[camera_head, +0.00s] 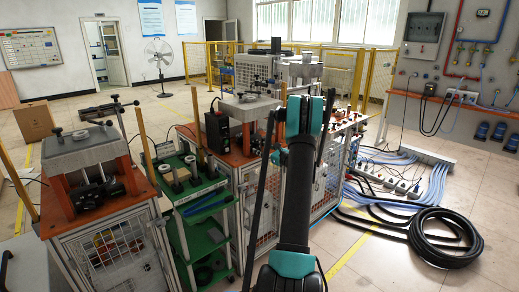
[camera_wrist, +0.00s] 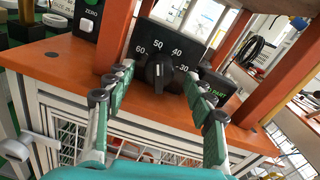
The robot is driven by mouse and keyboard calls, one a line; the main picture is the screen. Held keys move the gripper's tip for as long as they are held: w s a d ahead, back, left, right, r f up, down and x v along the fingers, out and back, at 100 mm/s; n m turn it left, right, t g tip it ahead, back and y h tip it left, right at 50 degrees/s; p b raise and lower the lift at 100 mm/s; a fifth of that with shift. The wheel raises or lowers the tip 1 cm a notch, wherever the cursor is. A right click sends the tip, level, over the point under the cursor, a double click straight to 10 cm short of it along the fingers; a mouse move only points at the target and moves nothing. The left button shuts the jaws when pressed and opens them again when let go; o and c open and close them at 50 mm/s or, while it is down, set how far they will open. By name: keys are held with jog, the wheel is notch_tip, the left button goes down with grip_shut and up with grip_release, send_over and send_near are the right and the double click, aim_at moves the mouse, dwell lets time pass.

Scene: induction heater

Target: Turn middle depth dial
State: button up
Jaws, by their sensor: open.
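The depth dial (camera_wrist: 159,72) is a black knob on a black panel (camera_wrist: 181,49) with white numbers, among them 60, 50, 40 and 30. Its pointer ridge stands roughly upright, near the 50. My gripper (camera_wrist: 158,70) is open, with one finger on each side of the knob in the wrist view. The knob lies between and beyond the fingertips, and I see no clear contact. In the head view my arm reaches forward to the middle machine (camera_head: 246,104) and hides the dial and fingertips.
Orange posts (camera_wrist: 119,35) flank the dial panel above an orange tabletop (camera_wrist: 60,58). In the head view a green cart (camera_head: 205,240) stands left of my arm, and a black hose coil (camera_head: 445,238) lies right.

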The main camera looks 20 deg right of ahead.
jog(key=shift+x, duration=0.9)
jog(key=c, duration=1.2)
